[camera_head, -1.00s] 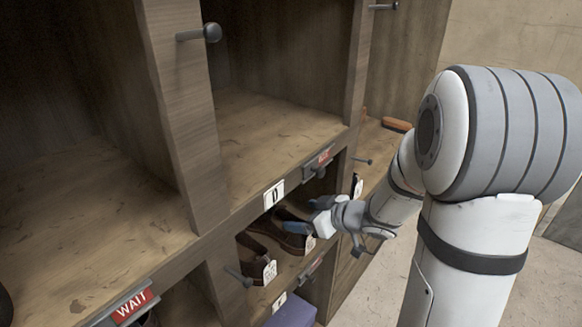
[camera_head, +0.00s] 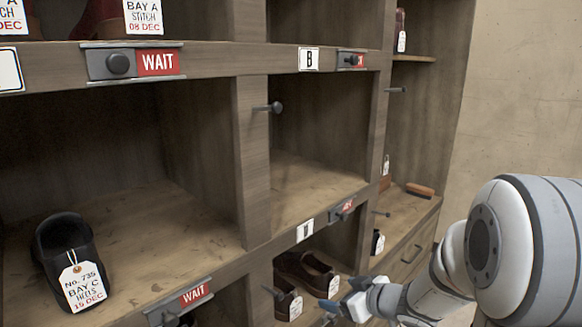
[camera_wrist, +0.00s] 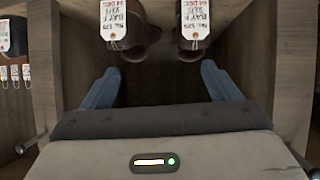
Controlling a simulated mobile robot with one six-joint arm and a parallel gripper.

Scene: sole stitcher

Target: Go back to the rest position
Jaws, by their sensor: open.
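My gripper (camera_head: 333,295) is open, with blue fingertips, at the front of a lower cubby on the right side of the rack. In the wrist view the two fingers (camera_wrist: 158,82) stand wide apart with nothing between them. A pair of brown shoes stands side by side in that cubby, one shoe (camera_head: 290,265) and the other (camera_head: 320,268), each with a white tag. In the wrist view the left shoe (camera_wrist: 134,50) and right shoe (camera_wrist: 194,50) are beyond the fingertips, apart from them.
The wooden rack (camera_head: 253,165) has posts, shelf edges and jutting pegs such as this one (camera_head: 268,107). A black tagged shoe (camera_head: 66,248) stands in the left cubby. Red WAIT sliders (camera_head: 158,62) line the shelf edges. A brush (camera_head: 419,190) lies on the right shelf.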

